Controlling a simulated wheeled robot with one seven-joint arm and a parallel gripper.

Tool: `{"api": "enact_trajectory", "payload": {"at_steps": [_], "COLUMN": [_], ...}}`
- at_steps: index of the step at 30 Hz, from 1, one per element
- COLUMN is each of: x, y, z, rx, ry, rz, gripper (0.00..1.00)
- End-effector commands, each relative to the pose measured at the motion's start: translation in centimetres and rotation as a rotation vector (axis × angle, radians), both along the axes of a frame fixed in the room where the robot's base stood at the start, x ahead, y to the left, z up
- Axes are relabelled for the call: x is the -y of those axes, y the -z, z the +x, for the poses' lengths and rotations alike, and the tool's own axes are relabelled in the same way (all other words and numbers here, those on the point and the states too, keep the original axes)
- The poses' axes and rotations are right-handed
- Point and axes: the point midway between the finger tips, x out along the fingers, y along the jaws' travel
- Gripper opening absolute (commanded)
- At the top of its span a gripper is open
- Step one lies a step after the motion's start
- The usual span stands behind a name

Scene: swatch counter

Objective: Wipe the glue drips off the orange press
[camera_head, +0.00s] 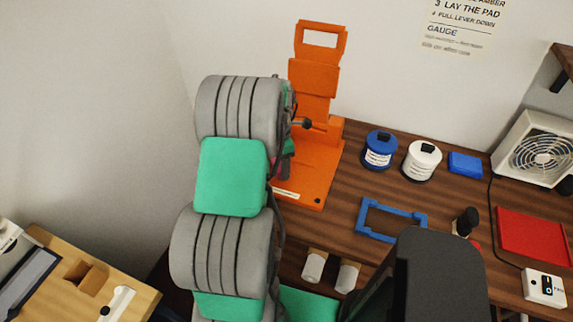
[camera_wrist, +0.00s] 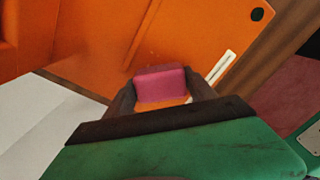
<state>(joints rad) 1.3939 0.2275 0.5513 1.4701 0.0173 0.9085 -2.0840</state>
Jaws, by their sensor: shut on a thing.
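The orange press (camera_head: 318,75) stands at the back left of the wooden counter, its upright plate with a handle slot raised above a flat base. My arm hides the left part of the base in the head view. In the wrist view the orange base (camera_wrist: 190,35) fills the area beyond my gripper. My gripper (camera_wrist: 160,92) is shut on a pink block (camera_wrist: 160,84), held at or just above the base; I cannot tell whether it touches. A few tiny pale specks (camera_wrist: 152,58) show on the base just beyond the block.
A blue pot (camera_head: 379,152), a white pot (camera_head: 421,162) and a blue block (camera_head: 465,164) stand right of the press. A blue frame (camera_head: 390,233) lies in front. A red tray (camera_head: 531,236) and a white fan (camera_head: 535,150) are at the right.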

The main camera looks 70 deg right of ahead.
Motion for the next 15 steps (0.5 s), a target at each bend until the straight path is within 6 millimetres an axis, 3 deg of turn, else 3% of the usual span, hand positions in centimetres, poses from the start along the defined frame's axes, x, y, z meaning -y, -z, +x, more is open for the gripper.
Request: {"api": "enact_trajectory", "payload": {"at_steps": [1, 5, 15], "x": [0.6, 0.7, 0.5], "y": [-0.7, -0.8, -0.8], "z": [1.4, 1.1, -2.9], "rx": [0.019, 0.019, 0.017], "ry": [-0.034, -0.036, -0.022], "rz": [-0.022, -0.028, -0.027], "gripper": [0.20, 0.20, 0.20]}}
